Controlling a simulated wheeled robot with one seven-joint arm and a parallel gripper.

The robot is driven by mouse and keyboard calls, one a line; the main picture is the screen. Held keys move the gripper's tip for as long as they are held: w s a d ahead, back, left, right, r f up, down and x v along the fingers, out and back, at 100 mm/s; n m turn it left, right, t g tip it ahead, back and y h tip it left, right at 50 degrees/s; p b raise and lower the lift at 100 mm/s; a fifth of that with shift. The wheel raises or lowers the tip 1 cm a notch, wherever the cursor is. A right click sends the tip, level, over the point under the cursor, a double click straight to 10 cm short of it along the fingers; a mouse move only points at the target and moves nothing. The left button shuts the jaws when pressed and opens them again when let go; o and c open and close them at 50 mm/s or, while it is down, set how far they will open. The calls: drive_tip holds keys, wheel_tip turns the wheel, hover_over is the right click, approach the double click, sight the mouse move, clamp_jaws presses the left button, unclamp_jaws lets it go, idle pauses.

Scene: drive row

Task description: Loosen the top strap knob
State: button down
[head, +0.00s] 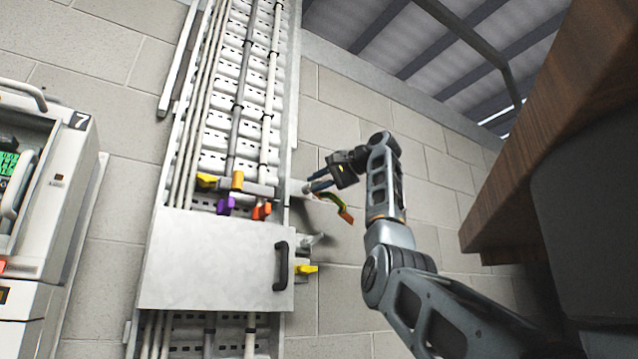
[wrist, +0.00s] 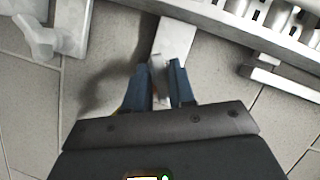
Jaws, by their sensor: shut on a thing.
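My gripper (head: 308,186) is at the right edge of the tall metal cable trunking, just above the cover's level. Its two blue fingers (wrist: 160,78) are shut on a small pale grey piece (wrist: 158,66), which appears to be the top strap knob. This piece sits on a pale bracket (wrist: 176,38) reaching out from the trunking. The fingers hide much of it in both views. Another pale knob (head: 312,240) sticks out lower on the same side; it also shows in the wrist view (wrist: 36,38).
A grey cover with a black handle (head: 281,266) is on the trunking (head: 294,110).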

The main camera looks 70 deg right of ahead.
drive_tip(key=shift+f+n+g+h, duration=0.1)
drive_tip(key=shift+n+g+h, duration=0.3)
drive_tip(key=shift+n+g, duration=0.85)
drive_tip(key=shift+n+t, duration=0.25)
drive_tip(key=shift+n, duration=0.2)
drive_tip(key=c, duration=1.1)
unclamp_jaws()
drive_tip(key=shift+c, duration=0.2)
